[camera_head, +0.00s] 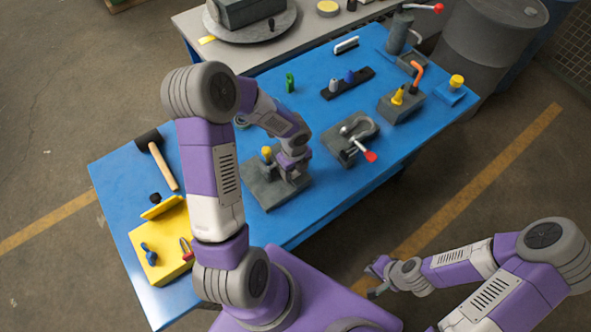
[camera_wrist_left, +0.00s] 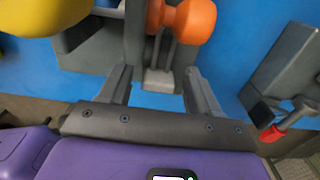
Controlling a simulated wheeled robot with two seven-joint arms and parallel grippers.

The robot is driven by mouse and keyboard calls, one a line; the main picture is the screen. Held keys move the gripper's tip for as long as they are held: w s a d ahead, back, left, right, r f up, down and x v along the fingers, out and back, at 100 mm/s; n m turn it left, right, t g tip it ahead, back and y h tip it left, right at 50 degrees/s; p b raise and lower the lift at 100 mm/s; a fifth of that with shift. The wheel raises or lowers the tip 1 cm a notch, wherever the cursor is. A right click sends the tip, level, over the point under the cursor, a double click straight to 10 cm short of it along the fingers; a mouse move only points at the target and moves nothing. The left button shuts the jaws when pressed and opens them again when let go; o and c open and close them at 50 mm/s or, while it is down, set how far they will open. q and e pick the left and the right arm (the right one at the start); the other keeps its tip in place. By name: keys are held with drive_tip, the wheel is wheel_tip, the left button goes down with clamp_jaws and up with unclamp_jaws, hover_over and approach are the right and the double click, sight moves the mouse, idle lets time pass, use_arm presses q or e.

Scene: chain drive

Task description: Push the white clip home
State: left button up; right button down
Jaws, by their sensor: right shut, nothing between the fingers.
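My left gripper (camera_head: 286,172) is at the grey fixture (camera_head: 268,192) with a yellow knob (camera_head: 266,153) near the front of the blue table. In the left wrist view the two fingers of my left gripper (camera_wrist_left: 159,78) are apart. A small pale grey block (camera_wrist_left: 159,81) shows between them, beyond the fingertips or level with them; I cannot tell if they touch it. An orange knob (camera_wrist_left: 188,20) is just above. A white bar-like piece (camera_head: 346,45) lies at the table's back; I cannot tell if this or the pale block is the clip. My right gripper (camera_head: 374,280) is shut and empty, off the table.
A grey clamp fixture with a red-tipped lever (camera_head: 369,156) stands right of my left gripper. A mallet (camera_head: 158,160) and a yellow box (camera_head: 163,250) are at the left.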

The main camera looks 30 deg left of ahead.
use_arm(q)
drive_tip(key=shift+d+r, duration=0.1)
wheel_tip(320, 180, up, 7)
drive_tip(key=shift+r+p, duration=0.2)
drive_tip(key=shift+p, duration=0.65)
drive_tip(key=shift+s+f, duration=0.1)
drive_tip(key=shift+s, duration=0.05)
